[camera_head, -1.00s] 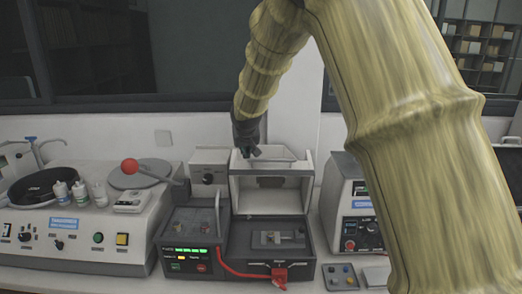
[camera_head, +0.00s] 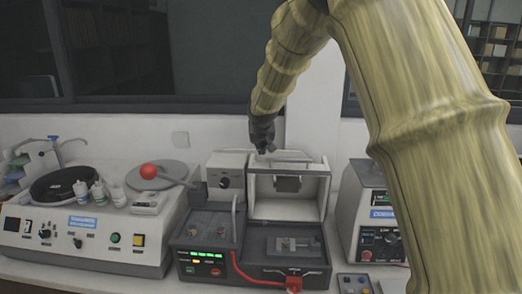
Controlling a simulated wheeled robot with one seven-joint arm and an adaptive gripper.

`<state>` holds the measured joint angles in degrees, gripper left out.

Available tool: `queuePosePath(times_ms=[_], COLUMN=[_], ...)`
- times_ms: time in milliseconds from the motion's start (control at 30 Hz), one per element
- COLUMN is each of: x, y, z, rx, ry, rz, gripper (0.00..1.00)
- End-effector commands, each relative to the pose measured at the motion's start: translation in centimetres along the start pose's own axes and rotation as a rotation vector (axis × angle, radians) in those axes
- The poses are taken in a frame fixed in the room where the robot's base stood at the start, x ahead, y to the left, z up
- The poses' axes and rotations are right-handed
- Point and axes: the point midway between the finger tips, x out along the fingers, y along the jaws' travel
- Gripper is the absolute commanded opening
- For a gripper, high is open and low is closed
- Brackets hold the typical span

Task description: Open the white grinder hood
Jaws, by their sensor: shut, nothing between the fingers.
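The white grinder hood (camera_head: 288,209) stands raised at the back of the dark grinder base, tilted up with its inner side facing me. The grinder bed (camera_head: 293,246) below it is uncovered, with a small metal vise on it. My gripper (camera_head: 266,150) is above the hood's top edge, at its left half. Its fingers look closed and hold nothing. I cannot tell whether the fingertips touch the hood.
A red handle (camera_head: 293,283) sits at the grinder's front. A control box (camera_head: 206,242) with green lights stands left. A polishing machine (camera_head: 90,230) with bottles and a red ball knob is farther left. Another instrument (camera_head: 378,225) stands close at right. A wall is behind.

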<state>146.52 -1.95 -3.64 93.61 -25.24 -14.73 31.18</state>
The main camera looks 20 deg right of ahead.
Motion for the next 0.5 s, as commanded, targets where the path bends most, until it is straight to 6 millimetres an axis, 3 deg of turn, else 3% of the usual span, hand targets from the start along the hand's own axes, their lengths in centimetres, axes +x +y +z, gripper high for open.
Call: queuePosePath(times_ms=[500], x=[-5.9], y=[0.0], z=[0.7], rx=[0.001], ry=[0.003], rz=[0.000], gripper=[0.00])
